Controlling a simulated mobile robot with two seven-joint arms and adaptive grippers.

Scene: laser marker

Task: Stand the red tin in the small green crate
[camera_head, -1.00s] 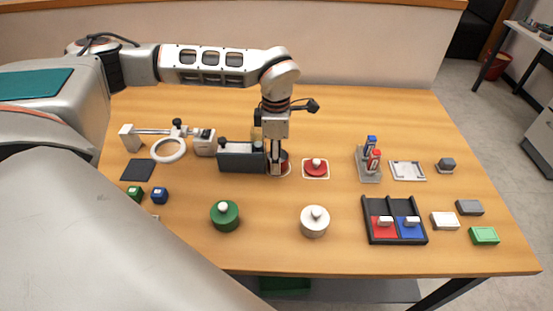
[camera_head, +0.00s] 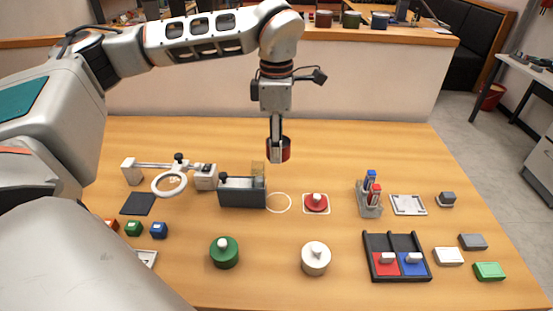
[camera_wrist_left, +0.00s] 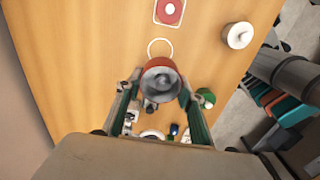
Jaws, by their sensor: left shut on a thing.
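The red tin (camera_head: 285,150) is held upright in the air by my left gripper (camera_head: 277,158), above the back of the wooden table. In the left wrist view the red tin (camera_wrist_left: 161,77) shows its round grey end between the two fingers, which are shut on it. Below it a white ring mark (camera_head: 279,203) on the table is empty. A small green container (camera_head: 351,19) stands on a far counter, between a dark red and a blue one. It looks like the green crate, but its inside is hidden. My right gripper is in no view.
A dark grey block device (camera_head: 242,195) stands just left of the ring. A red knob on a white-edged plate (camera_head: 316,203), a magnifier ring (camera_head: 169,184), a green knobbed weight (camera_head: 224,252) and a black tray (camera_head: 397,271) occupy the table. The air around the tin is clear.

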